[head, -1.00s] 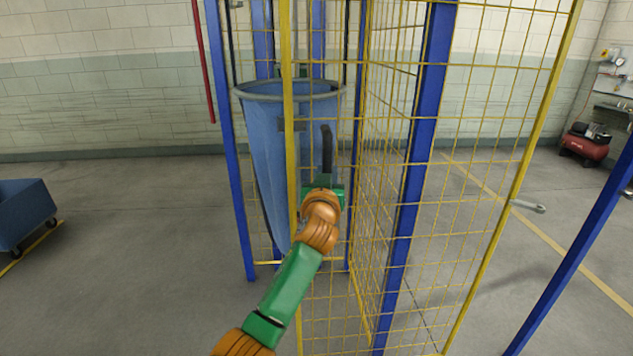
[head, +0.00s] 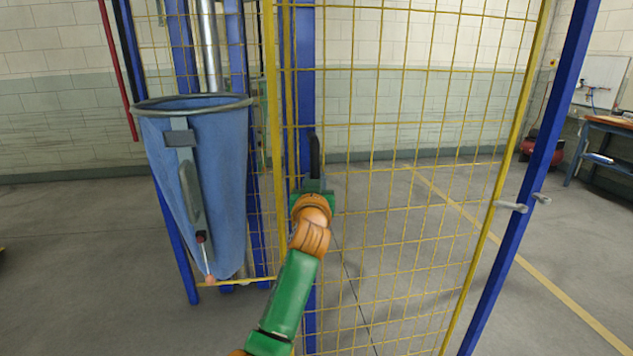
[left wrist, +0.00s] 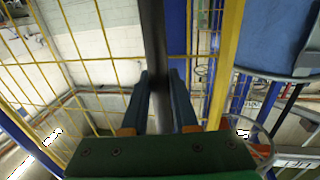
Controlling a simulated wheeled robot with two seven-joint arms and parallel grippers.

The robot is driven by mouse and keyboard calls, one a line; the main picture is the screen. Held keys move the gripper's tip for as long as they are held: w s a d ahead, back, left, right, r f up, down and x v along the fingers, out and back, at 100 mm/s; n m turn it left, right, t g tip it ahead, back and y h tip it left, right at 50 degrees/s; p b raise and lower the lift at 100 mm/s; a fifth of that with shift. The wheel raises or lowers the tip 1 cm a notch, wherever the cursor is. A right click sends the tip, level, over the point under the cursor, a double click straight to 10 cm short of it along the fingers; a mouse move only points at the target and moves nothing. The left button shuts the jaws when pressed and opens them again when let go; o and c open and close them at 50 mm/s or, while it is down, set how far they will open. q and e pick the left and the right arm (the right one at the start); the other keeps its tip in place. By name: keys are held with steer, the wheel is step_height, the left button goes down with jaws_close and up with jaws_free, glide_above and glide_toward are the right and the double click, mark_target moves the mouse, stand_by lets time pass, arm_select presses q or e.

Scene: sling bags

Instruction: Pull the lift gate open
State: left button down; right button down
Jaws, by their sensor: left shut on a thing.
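The lift gate is a yellow wire-mesh panel (head: 400,180) with a yellow frame, filling the middle and right of the head view. A black upright handle (head: 315,152) stands near its left edge. My left gripper (head: 315,186) is shut on this handle. In the left wrist view the two fingers (left wrist: 160,85) close on either side of the dark handle bar (left wrist: 153,35). The gate stands open, with a gap on its left where the blue sling bag (head: 195,180) is uncovered. My right gripper is not in view.
A blue post (head: 540,150) with grey hinge parts (head: 512,206) stands along the gate's right edge. Blue uprights (head: 181,45) stand behind the bag. A workbench (head: 605,135) is at the far right. The grey floor (head: 90,260) at left is clear.

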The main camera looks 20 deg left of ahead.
arm_select(q)
steer(key=shift+w+d+f, duration=0.1)
steer(key=shift+d, duration=0.05)
steer(key=c, duration=0.7)
jaws_free()
steer(key=shift+s+d, duration=0.1)
steer(key=shift+s, duration=0.3)
steer(key=b+v, duration=0.2)
steer(key=v, duration=0.4)
steer(key=shift+s, duration=0.2)
